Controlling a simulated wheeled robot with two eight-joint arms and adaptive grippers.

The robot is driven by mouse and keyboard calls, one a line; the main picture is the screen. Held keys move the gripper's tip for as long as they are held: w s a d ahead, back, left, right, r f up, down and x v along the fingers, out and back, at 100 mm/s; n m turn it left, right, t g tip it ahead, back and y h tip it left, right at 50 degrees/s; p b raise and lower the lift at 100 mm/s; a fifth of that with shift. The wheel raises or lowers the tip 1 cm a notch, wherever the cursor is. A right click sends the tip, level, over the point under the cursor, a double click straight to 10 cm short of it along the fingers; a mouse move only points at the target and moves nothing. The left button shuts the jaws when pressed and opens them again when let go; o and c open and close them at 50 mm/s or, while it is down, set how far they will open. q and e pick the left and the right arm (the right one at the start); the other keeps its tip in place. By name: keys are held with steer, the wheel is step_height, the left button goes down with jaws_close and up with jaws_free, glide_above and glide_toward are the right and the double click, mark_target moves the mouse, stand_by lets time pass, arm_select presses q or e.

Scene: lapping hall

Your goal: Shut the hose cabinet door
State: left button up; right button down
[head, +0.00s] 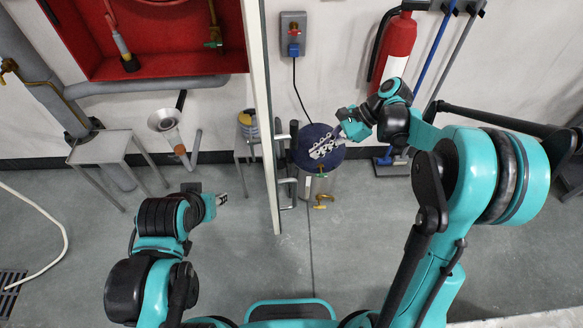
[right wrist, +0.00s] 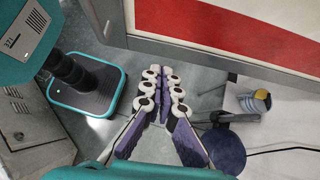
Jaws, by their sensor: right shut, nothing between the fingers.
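The hose cabinet (head: 165,30) is a red recess in the wall at the upper left of the head view. Its door (head: 264,120) stands open, seen nearly edge-on, sticking out from the wall at the cabinet's right side. A grey bar handle (head: 289,180) shows on the door's right side. My right gripper (head: 322,148) is shut and empty, right of the door and apart from it. In the right wrist view its fingers (right wrist: 162,85) are together, below the red and white door face (right wrist: 235,28). My left gripper (head: 222,198) is left of the door; its fingers are too small to judge.
A blue-topped drum (head: 305,160) stands beneath my right gripper. A fire extinguisher (head: 394,48) hangs on the wall to the right. The floor left of the door is mostly clear.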

steer(key=a+r+x, duration=0.2)
steer(key=x, duration=1)
steer(key=shift+a+f, duration=0.2)
steer(key=shift+f, duration=0.15)
steer(key=shift+s, duration=0.1)
